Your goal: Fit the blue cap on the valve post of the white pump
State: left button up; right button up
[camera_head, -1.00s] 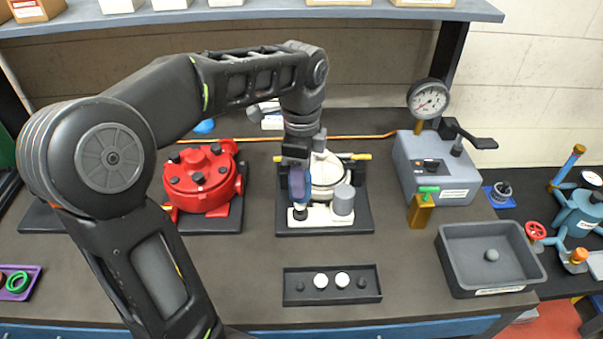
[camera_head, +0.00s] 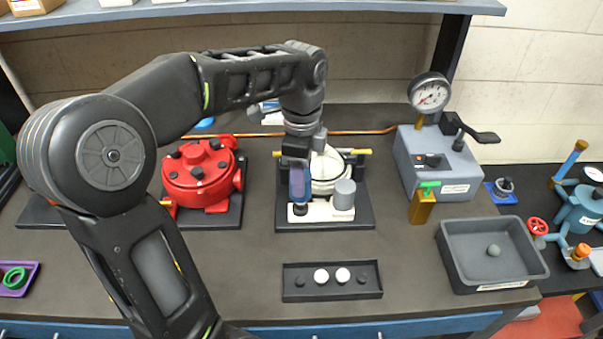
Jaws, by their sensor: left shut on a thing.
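The white pump (camera_head: 327,213) stands on a dark base plate at the middle of the bench. It has a round white body, a grey cylinder and a black-topped fitting at its front left. My left gripper (camera_head: 300,182) is over the pump's left side, pointing down, and is shut. A blue thing, likely the blue cap (camera_head: 299,188), shows at its fingertips, just above and behind the black fitting. The fingers and arm hide much of it, and I cannot tell whether it touches the pump. The valve post is not clearly seen. My right gripper is not in view.
A red pump (camera_head: 200,178) stands to the left. A grey gauge unit (camera_head: 440,165) and a grey bin (camera_head: 490,275) are to the right. A black tray (camera_head: 331,296) with white and dark knobs lies in front. Bare bench surrounds the tray.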

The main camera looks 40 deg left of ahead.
pick_arm(q)
jog(key=shift+f+b, duration=1.85)
jog(key=shift+f, duration=0.95)
jog(key=o, duration=1.4)
notch_tip(320, 180, up, 6)
jog(key=p, duration=0.5)
jog(key=shift+r, duration=0.1)
